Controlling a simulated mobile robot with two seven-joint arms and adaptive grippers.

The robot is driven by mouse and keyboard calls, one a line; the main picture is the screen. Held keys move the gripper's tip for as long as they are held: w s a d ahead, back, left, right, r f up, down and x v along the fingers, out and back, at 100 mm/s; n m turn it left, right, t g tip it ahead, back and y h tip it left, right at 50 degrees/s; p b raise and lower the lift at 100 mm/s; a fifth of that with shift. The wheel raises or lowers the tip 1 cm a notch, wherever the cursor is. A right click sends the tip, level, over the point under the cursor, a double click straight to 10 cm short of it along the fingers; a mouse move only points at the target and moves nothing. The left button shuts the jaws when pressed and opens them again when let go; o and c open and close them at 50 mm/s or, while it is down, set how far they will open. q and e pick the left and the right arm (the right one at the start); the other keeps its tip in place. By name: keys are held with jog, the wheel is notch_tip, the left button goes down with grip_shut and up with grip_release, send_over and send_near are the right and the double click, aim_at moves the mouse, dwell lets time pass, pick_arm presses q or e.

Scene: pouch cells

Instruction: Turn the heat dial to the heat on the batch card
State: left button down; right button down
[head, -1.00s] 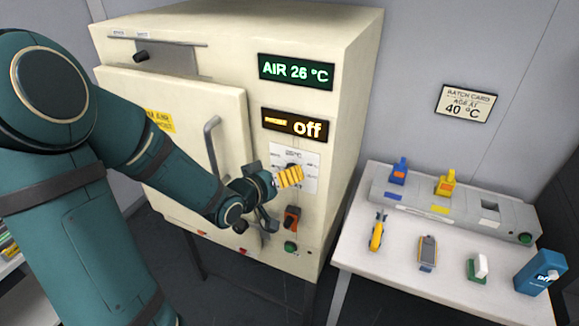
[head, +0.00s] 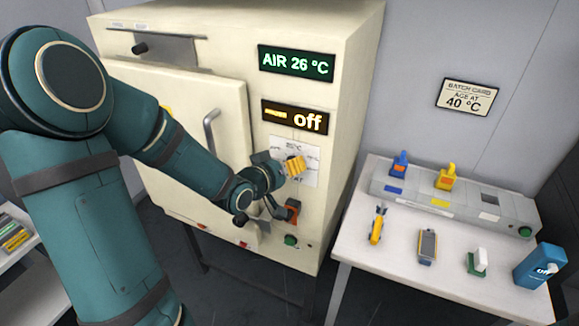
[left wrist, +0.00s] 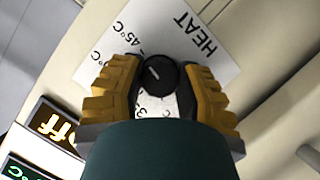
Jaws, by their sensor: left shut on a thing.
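The heat dial (left wrist: 163,76) is a round black knob with a pale line, on a white plate marked HEAT (left wrist: 203,36). The line slants to the upper left in the left wrist view; I cannot tell which end is the pointer. A "45°C" mark shows above the dial. My left gripper (left wrist: 160,88) is shut on the dial, one yellow finger on each side. In the head view my left gripper (head: 294,166) covers the dial on the oven front. The batch card (head: 468,97) on the wall reads "AGE AT 40 °C". My right gripper is not in view.
The oven's green display (head: 296,64) reads "AIR 26 °C"; the amber display (head: 294,117) reads "off". A white table (head: 385,268) with tools stands to the right.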

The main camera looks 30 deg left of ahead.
pick_arm(q)
jog(key=shift+n+h+p, duration=0.5)
jog(key=shift+n+p, duration=0.45)
jog(key=shift+n, duration=0.05)
jog(key=shift+n+t+h+p, duration=0.4)
jog(key=shift+n+t, duration=0.1)
jog(key=shift+n, duration=0.2)
jog(key=shift+n+t+h+p, duration=0.3)
jog(key=shift+n+t+p, duration=0.1)
jog(key=shift+n, duration=0.8)
jog(key=shift+n+t+h, duration=0.3)
jog(key=shift+n+t, duration=0.2)
jog(key=shift+n, duration=0.4)
jog(key=c, duration=0.6)
grip_release()
jog(key=shift+o, duration=0.2)
